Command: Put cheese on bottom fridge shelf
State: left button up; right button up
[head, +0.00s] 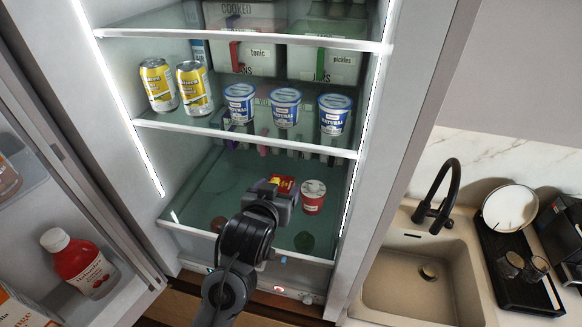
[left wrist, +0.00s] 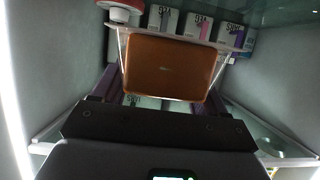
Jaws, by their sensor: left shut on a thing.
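The cheese, a small red and yellow packet (head: 282,182), shows just beyond my left gripper (head: 276,190) over the bottom glass shelf (head: 205,205) of the open fridge. In the left wrist view, an orange-brown block (left wrist: 168,67), which looks like the same cheese, stands up between the jaws. My left gripper is shut on it. The gripper hides the packet's lower part, so I cannot tell if it touches the shelf. My right gripper is not in view.
A red tub with a white lid (head: 313,197) stands close right of the cheese. Blue-white yogurt cups (head: 285,107) and yellow cans (head: 194,88) stand on the shelf above. The fridge door with a red bottle (head: 80,263) is open at left. The shelf's left part is clear.

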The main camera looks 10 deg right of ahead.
pick_arm(q)
jog(key=shift+w+d+r, duration=0.2)
jog(key=shift+d, duration=0.15)
jog(key=shift+w+f, duration=0.15)
jog(key=shift+w, duration=0.25)
jog(key=shift+w+a+f+p, duration=0.55)
jog(key=shift+w+f+p, duration=0.25)
jog(key=shift+w+f, duration=0.9)
jog(key=shift+w+a+f+p, duration=0.6)
jog(key=shift+w+f+p, duration=0.2)
jog(key=shift+w+f, duration=0.85)
jog(key=shift+w+a+f+p, duration=0.55)
jog(key=shift+w+f+p, duration=0.25)
jog(key=shift+w+f, duration=0.9)
jog(key=shift+f, duration=0.2)
jog(key=shift+f, duration=0.35)
